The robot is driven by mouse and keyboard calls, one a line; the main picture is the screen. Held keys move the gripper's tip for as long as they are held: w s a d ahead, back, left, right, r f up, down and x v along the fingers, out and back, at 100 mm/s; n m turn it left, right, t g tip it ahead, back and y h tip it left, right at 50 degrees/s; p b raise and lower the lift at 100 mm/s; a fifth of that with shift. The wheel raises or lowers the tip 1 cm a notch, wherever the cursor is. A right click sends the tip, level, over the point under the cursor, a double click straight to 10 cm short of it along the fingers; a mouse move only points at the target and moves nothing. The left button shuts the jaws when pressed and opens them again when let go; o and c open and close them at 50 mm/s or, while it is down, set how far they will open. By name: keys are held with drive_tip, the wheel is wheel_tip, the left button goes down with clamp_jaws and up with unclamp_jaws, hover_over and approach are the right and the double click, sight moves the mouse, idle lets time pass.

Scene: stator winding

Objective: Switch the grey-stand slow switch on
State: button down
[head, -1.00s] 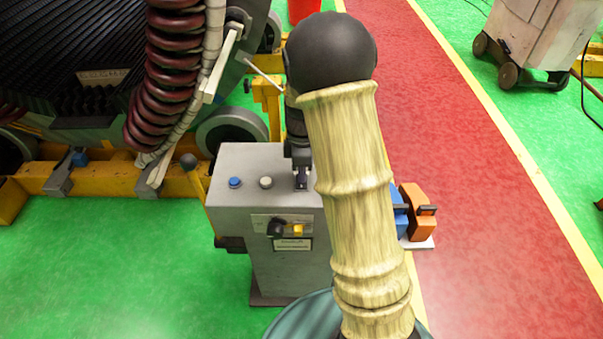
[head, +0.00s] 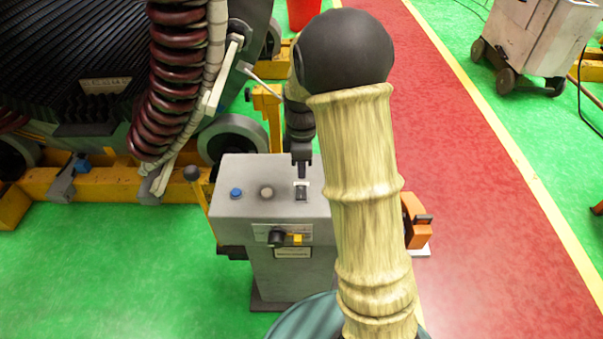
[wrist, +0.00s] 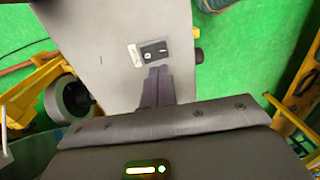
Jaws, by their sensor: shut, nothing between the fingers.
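The grey stand (head: 280,208) stands in the middle of the head view, with a blue button (head: 236,193) and a pale round button (head: 266,193) on its top. A black rocker switch (head: 301,192) with a white label sits on the top to their right; it also shows in the wrist view (wrist: 155,50). My gripper (head: 302,174) is just behind the switch in the head view. In the wrist view my shut, empty fingers (wrist: 158,72) end close beside the switch's near end. I cannot tell whether they touch it.
The stand's front has a black knob (head: 277,239) and a yellow one (head: 297,239). An orange part (head: 415,220) is right of the stand. A big machine with a dark red coiled hose (head: 175,85) stands behind left. Green floor and a red lane (head: 470,170) lie open.

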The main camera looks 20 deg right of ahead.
wheel_tip(320, 180, up, 8)
drive_tip(key=s, duration=0.1)
drive_tip(key=shift+a+f, duration=0.15)
drive_tip(key=shift+f, duration=0.1)
drive_tip(key=s+a+r+m+t+p, duration=0.1)
drive_tip(key=s+m+t+p, duration=0.2)
drive_tip(key=s+m, duration=1.1)
drive_tip(key=p, duration=0.3)
drive_tip(key=shift+a+r+m+t, duration=0.15)
drive_tip(key=shift+r+m+t, duration=0.1)
drive_tip(key=shift+m+t, duration=0.05)
drive_tip(key=shift+s, duration=0.2)
drive_tip(key=shift+w, duration=0.1)
idle(0.5)
